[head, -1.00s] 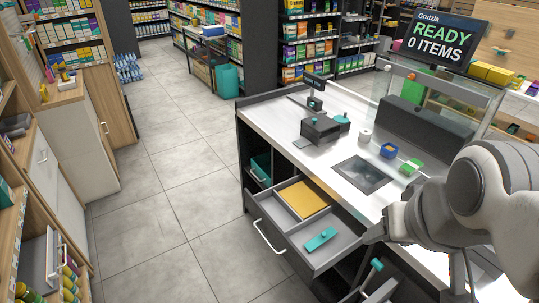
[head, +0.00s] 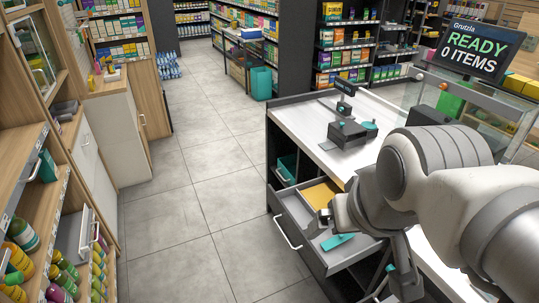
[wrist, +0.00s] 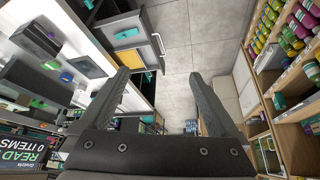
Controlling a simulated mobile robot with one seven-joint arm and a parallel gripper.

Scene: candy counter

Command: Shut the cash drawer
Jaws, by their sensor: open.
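The cash drawer (head: 309,250) is pulled out from the counter's front, with a pale bar handle (head: 287,233) on its front panel. A yellow pad (head: 318,195) and a teal item (head: 337,241) lie inside it. My arm hides part of its right side in the head view. In the wrist view the open drawer (wrist: 124,44) and its handle (wrist: 157,44) show at the upper left, beyond my left finger. My gripper (wrist: 158,74) is open and empty, its two fingers wide apart. I see no contact with the drawer.
The counter (head: 305,122) has a dark device (head: 350,132) on top. A teal bin (head: 287,167) sits in an open bay beside the drawer. Wooden shelves with bottles (head: 22,232) line the left. The tiled aisle (head: 180,220) between is clear.

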